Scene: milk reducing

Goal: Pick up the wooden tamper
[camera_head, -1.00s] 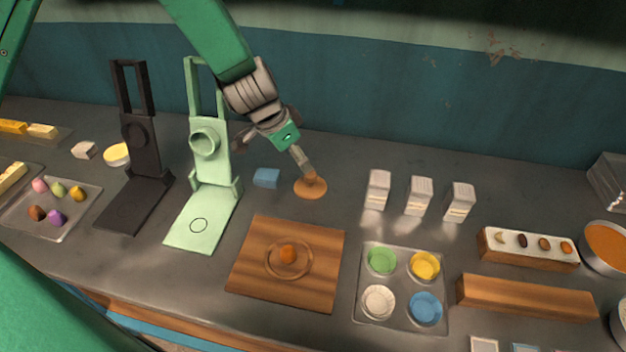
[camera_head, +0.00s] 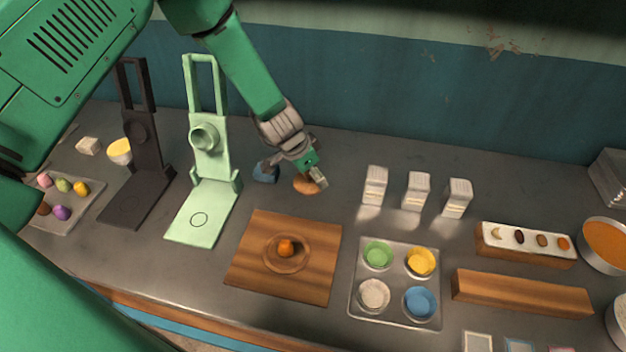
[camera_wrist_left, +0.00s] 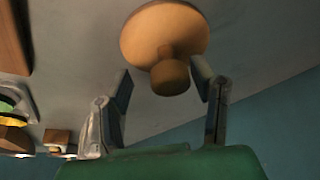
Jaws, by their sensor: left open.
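The wooden tamper (camera_head: 304,187) stands on the grey counter behind the cutting board, with its round base partly hidden by my left gripper in the head view. My left gripper (camera_head: 293,174) is open and low over it. In the left wrist view the tamper (camera_wrist_left: 160,35) shows a wide round base and a short knob handle. The open fingers of the left gripper (camera_wrist_left: 163,80) are on either side of the knob; whether they touch it I cannot tell. My right gripper is not in view.
A pale green press stand (camera_head: 209,140) stands further left, and white cartons (camera_head: 375,186) to the right. A wooden board (camera_head: 248,272) and a cup tray (camera_head: 398,318) are in front.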

